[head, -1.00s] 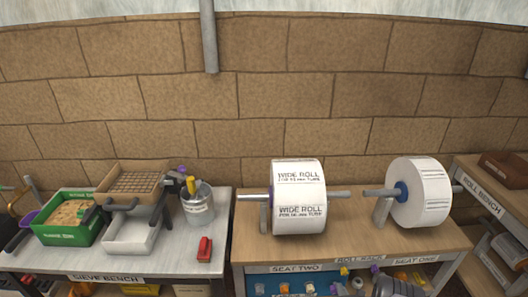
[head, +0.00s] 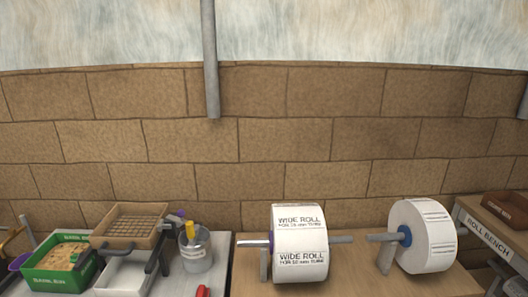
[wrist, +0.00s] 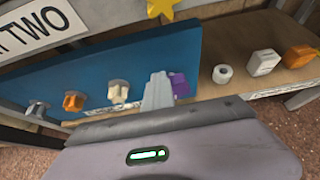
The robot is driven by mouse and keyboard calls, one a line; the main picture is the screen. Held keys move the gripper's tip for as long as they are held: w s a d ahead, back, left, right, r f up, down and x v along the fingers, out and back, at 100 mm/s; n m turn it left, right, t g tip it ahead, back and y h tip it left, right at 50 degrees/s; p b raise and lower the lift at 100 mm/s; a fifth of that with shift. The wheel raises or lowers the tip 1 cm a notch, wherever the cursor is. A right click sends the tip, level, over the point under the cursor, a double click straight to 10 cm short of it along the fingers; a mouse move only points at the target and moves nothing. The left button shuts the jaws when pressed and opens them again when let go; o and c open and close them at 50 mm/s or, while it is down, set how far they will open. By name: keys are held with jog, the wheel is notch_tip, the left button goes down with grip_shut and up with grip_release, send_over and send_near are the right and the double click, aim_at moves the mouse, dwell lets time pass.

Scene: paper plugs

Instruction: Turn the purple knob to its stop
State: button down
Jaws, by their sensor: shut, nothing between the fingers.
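In the wrist view, the purple knob (wrist: 179,85) is at the right end of a blue panel (wrist: 150,55). It is partly hidden behind my gripper. My gripper (wrist: 158,80) is shut, its pale grey fingers together just left of the knob in the picture. I cannot tell whether the fingers touch it. The head view does not show the panel, the knob or my gripper.
White (wrist: 119,90), orange (wrist: 73,101) and grey (wrist: 36,110) knobs sit left on the panel. A white roll (wrist: 222,74), white box (wrist: 262,62) and orange item (wrist: 299,56) stand on the shelf at right.

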jog(key=s+p, duration=0.3)
jog(key=s, duration=0.3)
jog(key=shift+r, duration=0.3)
